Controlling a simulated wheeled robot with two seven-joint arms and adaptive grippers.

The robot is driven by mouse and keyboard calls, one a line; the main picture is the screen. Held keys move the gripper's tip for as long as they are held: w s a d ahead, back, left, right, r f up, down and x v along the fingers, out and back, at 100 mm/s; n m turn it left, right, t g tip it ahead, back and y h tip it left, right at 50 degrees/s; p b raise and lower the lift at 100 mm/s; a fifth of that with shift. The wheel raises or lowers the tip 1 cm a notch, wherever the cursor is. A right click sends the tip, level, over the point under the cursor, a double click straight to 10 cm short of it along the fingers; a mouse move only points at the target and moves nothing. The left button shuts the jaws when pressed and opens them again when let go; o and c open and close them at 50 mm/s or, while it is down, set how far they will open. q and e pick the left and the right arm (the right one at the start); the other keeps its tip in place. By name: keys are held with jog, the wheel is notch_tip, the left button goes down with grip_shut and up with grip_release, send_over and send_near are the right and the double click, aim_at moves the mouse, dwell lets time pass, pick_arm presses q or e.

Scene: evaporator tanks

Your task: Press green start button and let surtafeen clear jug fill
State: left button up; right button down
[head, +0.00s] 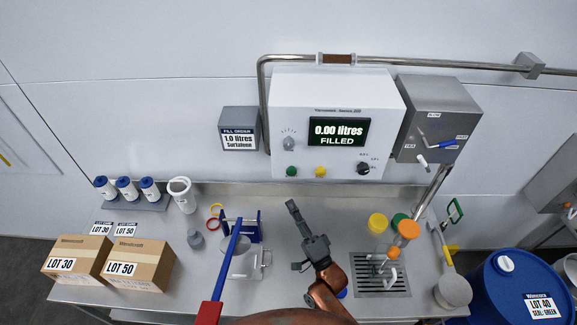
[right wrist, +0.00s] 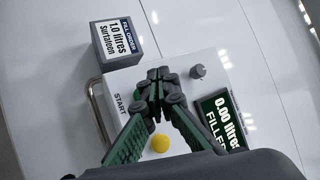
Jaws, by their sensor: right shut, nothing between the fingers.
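The white control box (head: 385,95) hangs on the back wall. Its display (head: 339,131) reads 0.00 litres FILLED. The green start button (head: 291,171) is at its lower left, beside a yellow button (head: 320,171). In the right wrist view the green button (right wrist: 137,95) is partly hidden by a finger, near the word START. My right gripper (head: 292,205) is shut and empty, below the box in the head view; its fingertips (right wrist: 160,74) point toward the panel. I cannot tell any contact. A clear jug-like vessel (head: 382,264) appears at the drain grate. My left gripper is not in view.
A fill order sign (head: 240,129) reads 1.0 litres Surtafeen. A steel valve box (head: 440,110) is at right.

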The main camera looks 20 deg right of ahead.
jog(key=b, duration=0.3)
send_near(291, 171)
jog(key=w+a+r, duration=0.3)
jog(key=w, duration=0.1)
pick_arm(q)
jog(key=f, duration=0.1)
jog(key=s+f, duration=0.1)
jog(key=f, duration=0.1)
pick_arm(e)
jog(key=shift+w+a+m+t, duration=0.1)
jog(key=shift+m+t, duration=0.2)
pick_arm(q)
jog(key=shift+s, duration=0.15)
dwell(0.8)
pick_arm(e)
jog(key=shift+w, duration=0.15)
jog(key=shift+w, duration=0.25)
